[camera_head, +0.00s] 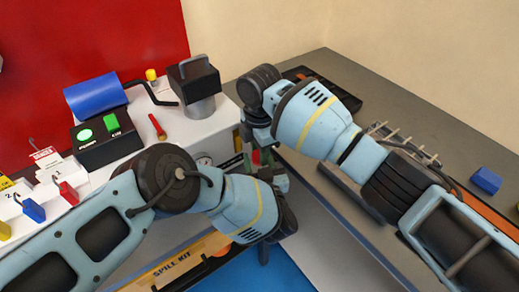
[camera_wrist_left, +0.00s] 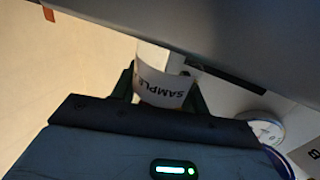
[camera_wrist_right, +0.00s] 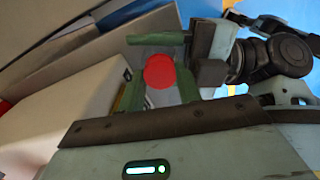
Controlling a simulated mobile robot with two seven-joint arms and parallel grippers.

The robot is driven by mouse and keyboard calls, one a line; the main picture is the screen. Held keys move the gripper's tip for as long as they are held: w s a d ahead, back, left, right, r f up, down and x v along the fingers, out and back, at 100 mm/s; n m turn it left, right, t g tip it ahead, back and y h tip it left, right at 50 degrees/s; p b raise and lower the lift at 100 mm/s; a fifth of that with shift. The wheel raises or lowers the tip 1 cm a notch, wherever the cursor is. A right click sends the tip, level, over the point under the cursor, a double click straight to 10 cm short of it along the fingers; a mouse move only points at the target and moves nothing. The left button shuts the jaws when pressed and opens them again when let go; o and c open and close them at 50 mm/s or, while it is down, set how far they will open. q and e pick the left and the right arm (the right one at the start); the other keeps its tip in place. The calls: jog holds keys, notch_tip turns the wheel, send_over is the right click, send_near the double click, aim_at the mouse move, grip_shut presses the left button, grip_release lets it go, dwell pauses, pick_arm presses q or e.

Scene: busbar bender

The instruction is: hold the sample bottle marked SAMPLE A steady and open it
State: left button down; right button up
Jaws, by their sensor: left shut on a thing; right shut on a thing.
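The sample bottle is white with a label reading "SAMPLE", upside down in the left wrist view (camera_wrist_left: 165,85); the letter after it is hidden. My left gripper (camera_wrist_left: 165,92) is shut on the bottle body, one finger on each side. The red cap (camera_wrist_right: 159,71) shows from above in the right wrist view, between the fingers of my right gripper (camera_wrist_right: 160,82), which is shut on it. In the head view both grippers meet near the bench's front edge, my right gripper (camera_head: 256,145) above my left gripper (camera_head: 268,172). The arms hide most of the bottle there.
A white cabinet top (camera_head: 170,125) at left carries a black box with green buttons (camera_head: 105,135), a blue roller (camera_head: 95,95), a dark-topped post (camera_head: 195,85) and coloured padlocks (camera_head: 35,210). A grey bench (camera_head: 400,110) lies right, with a blue block (camera_head: 487,180). A spill kit (camera_head: 175,265) is below.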

jog(key=n, duration=1.5)
jog(key=shift+r, duration=0.1)
jog(key=n, duration=0.4)
jog(key=shift+n, duration=0.4)
jog(key=shift+r, duration=0.15)
jog(key=shift+r, duration=0.9)
jog(key=shift+r, duration=0.1)
